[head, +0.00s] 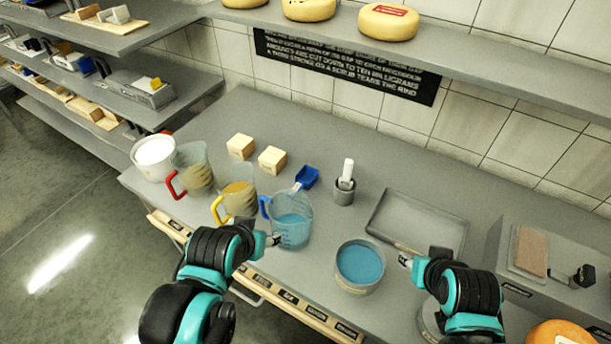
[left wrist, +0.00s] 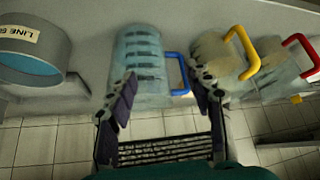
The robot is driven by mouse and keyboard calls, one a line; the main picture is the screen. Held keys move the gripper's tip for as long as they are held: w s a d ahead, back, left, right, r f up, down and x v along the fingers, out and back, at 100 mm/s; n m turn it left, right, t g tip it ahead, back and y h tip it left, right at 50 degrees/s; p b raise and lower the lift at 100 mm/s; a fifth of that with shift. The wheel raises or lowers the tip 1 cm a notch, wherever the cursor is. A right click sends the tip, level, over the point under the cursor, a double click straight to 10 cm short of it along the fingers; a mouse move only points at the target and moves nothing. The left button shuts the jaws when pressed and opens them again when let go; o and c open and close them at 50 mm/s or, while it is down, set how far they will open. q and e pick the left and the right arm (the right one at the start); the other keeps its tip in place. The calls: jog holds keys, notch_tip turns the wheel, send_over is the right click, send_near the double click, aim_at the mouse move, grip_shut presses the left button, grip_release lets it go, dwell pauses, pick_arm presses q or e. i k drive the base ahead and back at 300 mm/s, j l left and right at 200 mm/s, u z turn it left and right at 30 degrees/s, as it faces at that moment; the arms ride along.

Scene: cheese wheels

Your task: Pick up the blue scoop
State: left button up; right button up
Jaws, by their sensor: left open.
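The blue scoop (head: 307,177) lies on the grey counter behind the blue-handled measuring jug, near two pale blocks. I cannot make it out in the left wrist view. The clear jug (head: 292,230) holds blue liquid and stands between my left gripper and the scoop. My left gripper (head: 272,240) is at the counter's front, close to the jug. In the left wrist view its open fingers (left wrist: 163,88) are spread with the jug (left wrist: 140,60) and its blue handle ahead; contact is unclear. My right gripper (head: 405,259) is by the tray's front edge; its jaws are too small to read.
Yellow-handled (head: 238,198) and red-handled (head: 194,170) jugs and a white tub (head: 154,156) stand left. A grey cup with a white-handled tool (head: 345,190), a pot of blue liquid (head: 360,267) and a shallow tray (head: 420,220) stand right. Bare counter lies behind the scoop.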

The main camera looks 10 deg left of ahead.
aim_at(306, 178)
jog(key=k+u, duration=0.15)
jog(key=u, duration=0.3)
jog(key=k+u, duration=0.15)
jog(key=u, duration=0.3)
jog(key=k+j+u, duration=0.1)
jog(key=u, duration=0.35)
jog(key=z, duration=1.5)
jog(key=i+j+z, duration=0.3)
jog(key=j, duration=0.35)
jog(key=i+j+z, duration=0.15)
jog(key=i+j, duration=0.15)
jog(key=j, duration=0.1)
